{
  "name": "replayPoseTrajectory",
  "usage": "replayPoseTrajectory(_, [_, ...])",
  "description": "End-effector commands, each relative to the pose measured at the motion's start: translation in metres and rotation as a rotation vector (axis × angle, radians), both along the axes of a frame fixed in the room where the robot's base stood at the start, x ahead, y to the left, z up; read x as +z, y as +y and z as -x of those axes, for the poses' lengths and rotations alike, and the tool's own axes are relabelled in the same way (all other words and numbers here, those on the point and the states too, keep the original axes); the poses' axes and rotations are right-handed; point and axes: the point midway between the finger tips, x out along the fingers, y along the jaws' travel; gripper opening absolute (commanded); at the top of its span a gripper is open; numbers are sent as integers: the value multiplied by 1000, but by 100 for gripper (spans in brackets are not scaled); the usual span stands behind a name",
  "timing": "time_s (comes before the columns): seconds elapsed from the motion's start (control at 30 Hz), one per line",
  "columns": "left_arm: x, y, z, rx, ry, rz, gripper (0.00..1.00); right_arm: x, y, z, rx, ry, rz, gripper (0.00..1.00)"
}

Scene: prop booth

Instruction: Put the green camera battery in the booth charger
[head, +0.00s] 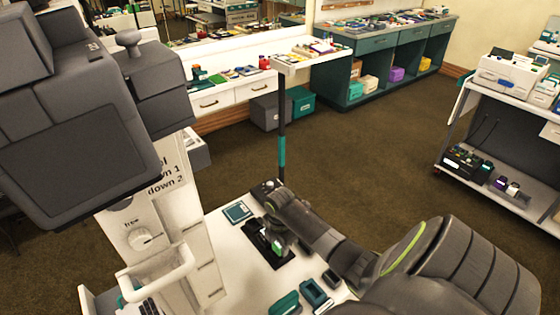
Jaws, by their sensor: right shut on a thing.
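My right gripper (272,233) reaches in from the lower right over a small white table and is shut on the green camera battery (278,246). Only a small bright green part of the battery shows; the gripper hides the rest. Beneath and around it is a black device (285,260) on the table, which looks like the booth charger. The arm covers part of it, and I cannot tell whether the battery is touching it or seated in it. My left gripper is not in view.
A teal pad (237,211) and teal open boxes (315,292) lie on the white table (226,245). A dark pole (282,145) stands behind. A large grey machine on a white column (150,235) blocks the left. A loaded cart (500,190) stands right; open floor lies between.

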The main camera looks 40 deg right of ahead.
Motion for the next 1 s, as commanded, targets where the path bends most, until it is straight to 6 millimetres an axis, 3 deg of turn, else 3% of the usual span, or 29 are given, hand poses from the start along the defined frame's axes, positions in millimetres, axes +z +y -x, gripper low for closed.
replayPoseTrajectory(0.93, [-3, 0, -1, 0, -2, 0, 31, -8, 0, 0, 0, 1, 0, 11])
replayPoseTrajectory(0.97, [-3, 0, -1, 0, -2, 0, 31, -8, 0, 0, 0, 1, 0, 36])
replayPoseTrajectory(1.0, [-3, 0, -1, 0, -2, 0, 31, -8, 0, 0, 0, 1, 0, 42])
